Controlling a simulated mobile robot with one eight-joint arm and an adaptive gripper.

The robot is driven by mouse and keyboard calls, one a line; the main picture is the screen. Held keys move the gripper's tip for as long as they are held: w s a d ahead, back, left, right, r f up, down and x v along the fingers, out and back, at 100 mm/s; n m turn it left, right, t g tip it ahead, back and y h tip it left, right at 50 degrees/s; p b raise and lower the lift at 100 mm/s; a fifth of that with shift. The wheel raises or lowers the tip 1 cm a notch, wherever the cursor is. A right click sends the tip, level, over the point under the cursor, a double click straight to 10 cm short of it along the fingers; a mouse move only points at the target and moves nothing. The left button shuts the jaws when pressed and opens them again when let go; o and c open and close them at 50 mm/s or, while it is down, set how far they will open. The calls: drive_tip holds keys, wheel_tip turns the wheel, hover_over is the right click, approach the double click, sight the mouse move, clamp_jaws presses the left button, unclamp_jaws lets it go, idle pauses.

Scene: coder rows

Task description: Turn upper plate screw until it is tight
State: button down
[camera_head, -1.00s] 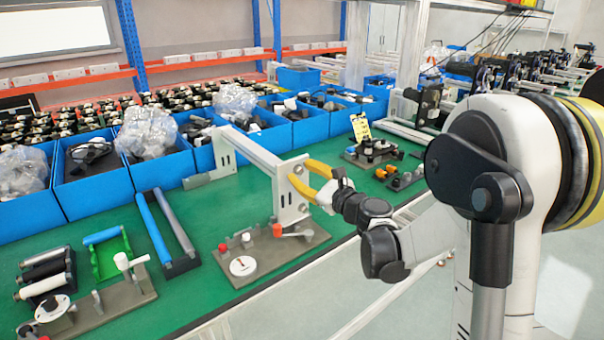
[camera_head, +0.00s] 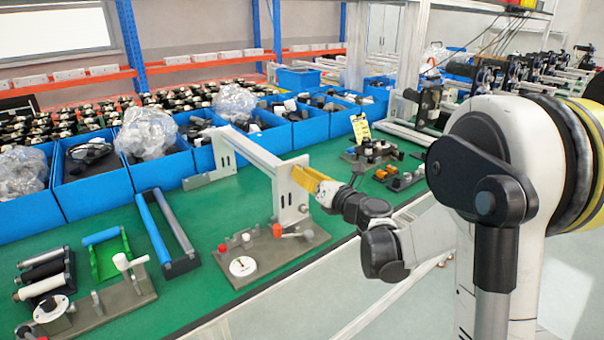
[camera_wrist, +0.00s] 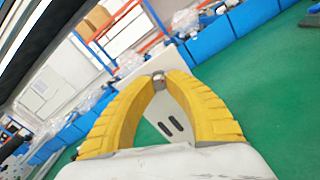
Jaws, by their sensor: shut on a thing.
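An upright light-grey metal plate (camera_head: 287,205) stands at the end of a long grey beam on a brown fixture base (camera_head: 290,252) on the green bench. My gripper (camera_head: 298,174) has yellow fingers that reach the upper part of this plate from the right. In the wrist view the two finger tips (camera_wrist: 158,84) are closed around the round metal head of the upper plate screw (camera_wrist: 158,75). In the head view the fingers hide this screw. A lower screw (camera_head: 302,209) shows on the plate below the fingers. The wrist view also shows two dark slots in the plate (camera_wrist: 182,141).
On the base are a dial gauge (camera_head: 242,266) and red-capped parts (camera_head: 277,230). Blue bins (camera_head: 95,185) line the back of the bench. A blue-and-grey roller frame (camera_head: 165,230) lies to the left. Small orange parts (camera_head: 386,171) lie to the right.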

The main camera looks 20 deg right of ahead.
drive_tip(key=c, duration=1.5)
unclamp_jaws()
drive_tip(key=shift+o, duration=0.2)
drive_tip(key=n, duration=0.9)
drive_tip(key=shift+n, duration=0.4)
clamp_jaws()
